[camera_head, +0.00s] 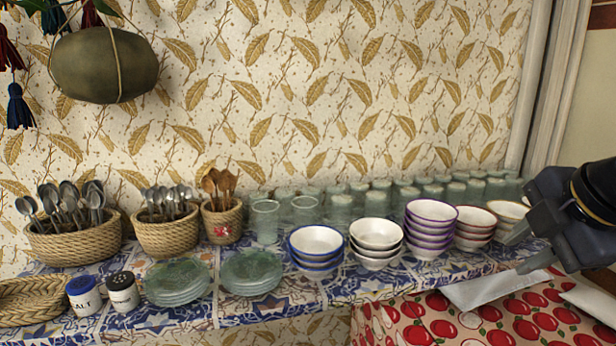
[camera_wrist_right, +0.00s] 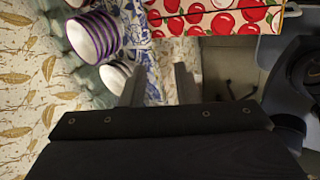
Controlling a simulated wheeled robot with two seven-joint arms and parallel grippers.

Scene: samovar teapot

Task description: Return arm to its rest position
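My right gripper (camera_head: 515,254) comes in from the right edge of the head view, over the right end of the tiled shelf. Its two dark fingers point left and stand apart. My left gripper is not in view.
The tiled shelf (camera_head: 335,292) holds purple bowls (camera_head: 430,228), blue-rimmed bowls (camera_head: 316,245), many glasses (camera_head: 265,220), glass saucers (camera_head: 250,270) and spoon baskets (camera_head: 168,236). A box with red fruit print (camera_head: 420,320) stands in front at right. Open air lies before the shelf.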

